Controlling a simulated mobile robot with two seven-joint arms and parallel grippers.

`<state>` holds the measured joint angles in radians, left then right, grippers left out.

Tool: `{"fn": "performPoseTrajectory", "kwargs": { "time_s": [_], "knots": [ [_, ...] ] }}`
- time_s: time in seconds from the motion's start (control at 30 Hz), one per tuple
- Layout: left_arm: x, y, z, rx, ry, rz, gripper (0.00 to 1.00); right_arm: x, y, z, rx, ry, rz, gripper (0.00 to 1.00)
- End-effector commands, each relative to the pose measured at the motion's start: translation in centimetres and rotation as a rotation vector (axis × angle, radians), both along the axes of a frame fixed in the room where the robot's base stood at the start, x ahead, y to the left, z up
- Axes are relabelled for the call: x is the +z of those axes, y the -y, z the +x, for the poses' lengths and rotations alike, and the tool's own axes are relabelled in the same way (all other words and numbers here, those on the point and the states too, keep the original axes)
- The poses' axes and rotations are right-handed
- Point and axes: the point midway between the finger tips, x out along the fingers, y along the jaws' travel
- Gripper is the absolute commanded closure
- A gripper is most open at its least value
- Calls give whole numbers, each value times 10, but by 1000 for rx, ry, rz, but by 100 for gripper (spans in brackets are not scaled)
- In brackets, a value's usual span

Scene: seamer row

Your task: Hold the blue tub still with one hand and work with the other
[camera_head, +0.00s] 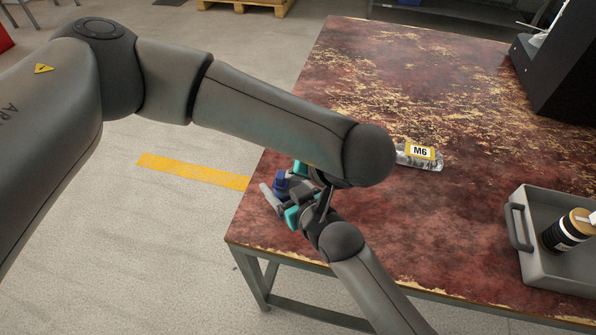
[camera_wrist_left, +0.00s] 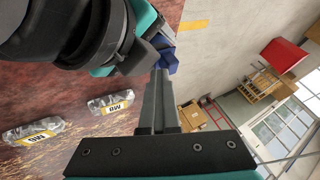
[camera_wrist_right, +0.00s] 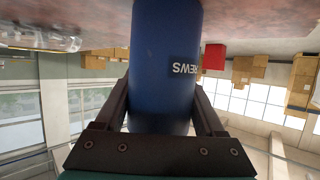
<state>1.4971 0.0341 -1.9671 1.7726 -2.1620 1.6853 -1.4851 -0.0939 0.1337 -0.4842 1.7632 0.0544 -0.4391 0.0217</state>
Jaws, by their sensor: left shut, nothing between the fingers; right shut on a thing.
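The blue tub (camera_head: 281,181) is near the left edge of the worn red table, partly hidden by my grippers and arms. In the right wrist view, the tub (camera_wrist_right: 163,60) fills the space between the fingers of my right gripper (camera_wrist_right: 165,108), which is shut on it; part of a white label reads upside down. My left gripper (camera_wrist_left: 160,76) is shut and empty, its fingertips close to the blue part of the tub (camera_wrist_left: 168,60) in the left wrist view. I cannot tell whether they touch it. My right gripper (camera_wrist_left: 145,52) also shows there.
A clear bag labelled M6 (camera_head: 420,154) lies beyond my arms; the left wrist view shows two such bags (camera_wrist_left: 111,103).

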Motion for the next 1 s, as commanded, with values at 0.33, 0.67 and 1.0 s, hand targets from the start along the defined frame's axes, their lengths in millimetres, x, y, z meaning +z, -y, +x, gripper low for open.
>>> {"fn": "performPoseTrajectory", "kwargs": {
  "time_s": [0.33, 0.67, 1.0],
  "knots": [
    [0, 42, -13, -3, 1, -1, 100, -1, 2, 0, -2, -1, -3, 93],
    [62, 65, -50, -5, 3, -1, 100, -1, 1, 0, -1, -1, -2, 93],
    [80, 72, -62, -2, -1, -1, 100, -1, 1, 0, -1, -2, -1, 93]
  ]
}}
